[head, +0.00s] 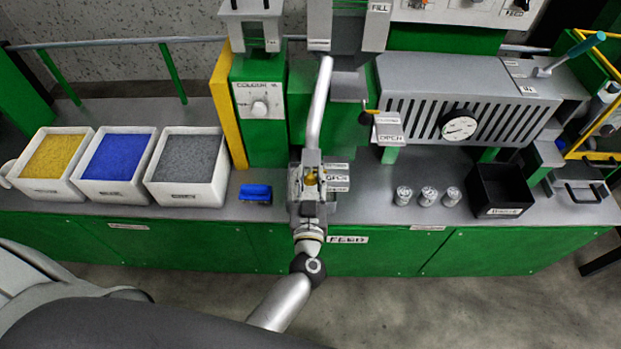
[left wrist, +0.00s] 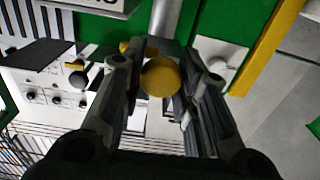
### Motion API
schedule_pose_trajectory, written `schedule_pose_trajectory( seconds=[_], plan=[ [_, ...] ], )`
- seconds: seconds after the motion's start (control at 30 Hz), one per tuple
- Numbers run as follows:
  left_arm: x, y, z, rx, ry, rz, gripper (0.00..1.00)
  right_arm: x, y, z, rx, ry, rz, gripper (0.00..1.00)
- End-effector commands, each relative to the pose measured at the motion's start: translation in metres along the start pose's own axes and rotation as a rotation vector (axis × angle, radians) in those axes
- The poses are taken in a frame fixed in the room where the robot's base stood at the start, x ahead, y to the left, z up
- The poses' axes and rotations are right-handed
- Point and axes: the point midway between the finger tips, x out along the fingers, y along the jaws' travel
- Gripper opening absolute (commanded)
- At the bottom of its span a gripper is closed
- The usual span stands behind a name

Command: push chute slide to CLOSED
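The chute slide shows as a small yellow knob (head: 311,178) beside a plate with an OPEN label (head: 338,179), below the grey chute tube (head: 319,105). My left gripper (head: 310,172) is right at the knob and hides most of it in the head view. In the left wrist view the round yellow knob (left wrist: 161,78) sits between the two fingers (left wrist: 161,85), which look shut on its sides, though the contact edges are dark. The slide's own body and exact position are mostly hidden by the gripper. My right gripper is not in view.
Trays of yellow (head: 56,190), blue (head: 115,193) and grey granules (head: 184,199) stand at left. A blue object (head: 255,193) lies left of my gripper. Metal cups (head: 427,196) and a black bin (head: 501,212) stand at right. A grey vented housing (head: 440,72) holds a gauge.

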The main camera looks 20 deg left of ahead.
Motion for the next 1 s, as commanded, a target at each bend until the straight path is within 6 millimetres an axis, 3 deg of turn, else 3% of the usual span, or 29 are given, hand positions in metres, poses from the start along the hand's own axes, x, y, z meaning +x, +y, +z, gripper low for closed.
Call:
schedule_pose_trajectory(
  seconds=[0.03,0.17,0.37,0.67,0.97,1.0],
  plan=[
    [0.0,0.0,0.0,0.0,0.0,-0.001,0.15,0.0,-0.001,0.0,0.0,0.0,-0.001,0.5],
    [0.0,0.0,0.0,0.0,0.0,-0.001,0.0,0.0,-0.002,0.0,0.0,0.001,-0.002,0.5],
    [0.003,0.0,0.0,0.001,0.001,-0.001,0.0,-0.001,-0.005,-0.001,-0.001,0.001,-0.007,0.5],
    [0.042,0.0,-0.001,0.002,0.003,-0.001,0.0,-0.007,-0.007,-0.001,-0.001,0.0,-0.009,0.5],
    [0.045,0.0,-0.001,0.001,0.005,0.0,0.0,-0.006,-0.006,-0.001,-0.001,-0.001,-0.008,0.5],
    [0.045,0.0,-0.001,0.001,0.005,0.0,0.3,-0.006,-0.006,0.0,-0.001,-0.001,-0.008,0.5]
  ],
)
